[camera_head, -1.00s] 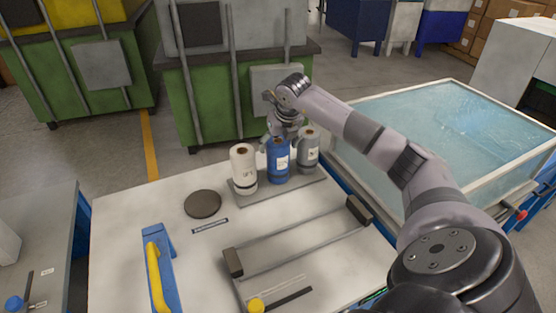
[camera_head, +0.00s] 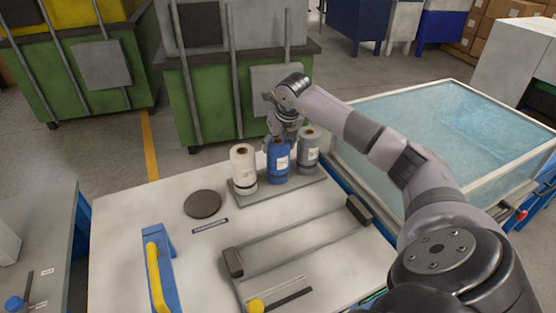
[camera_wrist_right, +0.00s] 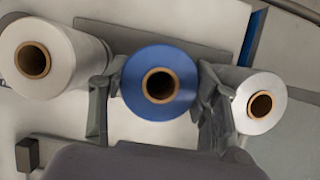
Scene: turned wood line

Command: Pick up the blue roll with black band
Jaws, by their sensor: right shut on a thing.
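The blue roll (camera_head: 278,163) stands upright on a grey base plate (camera_head: 240,202), between a white roll (camera_head: 243,170) and a grey roll (camera_head: 308,150). It carries a white label. The white roll (camera_wrist_right: 55,58) and grey roll (camera_wrist_right: 260,103) are close beside the fingers. My left gripper is not in view.
On the table are a dark round disc (camera_head: 203,203), a frame with two rods (camera_head: 300,243) and a blue holder with a yellow handle (camera_head: 156,270). A glass-topped bin (camera_head: 450,120) stands to the right. Green bins (camera_head: 225,100) stand behind.

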